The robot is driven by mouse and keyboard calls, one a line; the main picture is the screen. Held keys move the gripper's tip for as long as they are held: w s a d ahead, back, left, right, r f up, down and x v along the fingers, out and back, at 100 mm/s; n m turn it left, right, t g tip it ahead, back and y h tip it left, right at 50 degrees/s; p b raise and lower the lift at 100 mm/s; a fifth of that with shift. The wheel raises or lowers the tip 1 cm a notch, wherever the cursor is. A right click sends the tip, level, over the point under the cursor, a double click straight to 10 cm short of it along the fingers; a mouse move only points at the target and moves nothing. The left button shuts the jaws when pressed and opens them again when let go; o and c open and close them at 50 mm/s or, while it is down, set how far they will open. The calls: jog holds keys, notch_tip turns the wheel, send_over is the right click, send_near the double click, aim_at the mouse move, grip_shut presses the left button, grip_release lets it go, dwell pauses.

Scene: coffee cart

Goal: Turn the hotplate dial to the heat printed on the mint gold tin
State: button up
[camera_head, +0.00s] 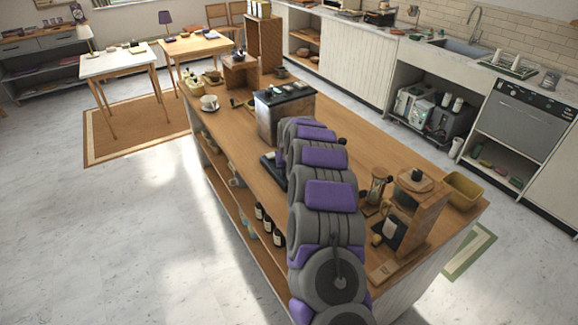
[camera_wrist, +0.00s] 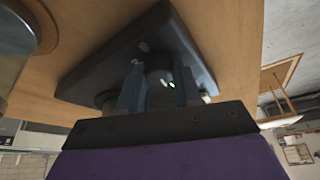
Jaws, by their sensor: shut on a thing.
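The hotplate (camera_wrist: 130,50) is a dark flat slab on the wooden counter; in the wrist view it appears tilted. In the head view only its left part (camera_head: 270,166) shows beside my arm. My gripper (camera_wrist: 160,88) has its two fingers on either side of a dark round dial (camera_wrist: 160,75) at the hotplate's edge and is shut on it. The dial's markings and setting cannot be read. Several small tins (camera_head: 258,8) stand on the tall wooden shelf at the back; I cannot tell whether the mint gold tin is among them, and no print is legible.
A metal-sided machine (camera_head: 284,112) stands on the counter behind the hotplate. A wooden stand (camera_head: 415,205) and a yellow bin (camera_head: 462,190) are at the right end. A cup (camera_head: 209,103) is at the far left edge. Dark bottles (camera_head: 268,226) stand on the shelf below.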

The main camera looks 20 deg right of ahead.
jog(key=m+h+p, duration=0.1)
jog(key=m, duration=0.2)
jog(key=shift+m, duration=0.4)
jog(key=m+h, duration=0.1)
jog(key=m, duration=0.1)
jog(key=m+g+b, duration=0.1)
jog(key=m, duration=0.1)
jog(key=shift+w+a+f+m+g+h+b, duration=0.1)
jog(key=shift+w+a+m+g+h+b, duration=0.1)
jog(key=shift+m+g+h+b, duration=0.15)
jog(key=m+g, duration=0.1)
jog(key=m, duration=0.2)
jog(key=shift+a+h+b, duration=0.1)
jog(key=shift+h+b, duration=0.2)
jog(key=shift+h, duration=0.05)
jog(key=shift+w+r+m+g+p, duration=0.15)
jog(key=shift+m+g+p, duration=0.1)
jog(key=shift+m+p, duration=0.35)
jog(key=shift+s+r+m+g+p, duration=0.1)
jog(key=shift+m+g+p, duration=0.1)
jog(key=shift+m+p, duration=0.4)
jog(key=shift+w+m, duration=0.1)
jog(key=shift+m, duration=0.15)
jog(key=shift+w+m+g+p, duration=0.15)
jog(key=shift+m+g+p, duration=0.35)
jog(key=shift+m+p, duration=1.25)
jog(key=o, duration=1)
jog(key=shift+f+n+p, duration=0.1)
jog(key=shift+n+p, duration=0.55)
jog(key=shift+o, duration=0.2)
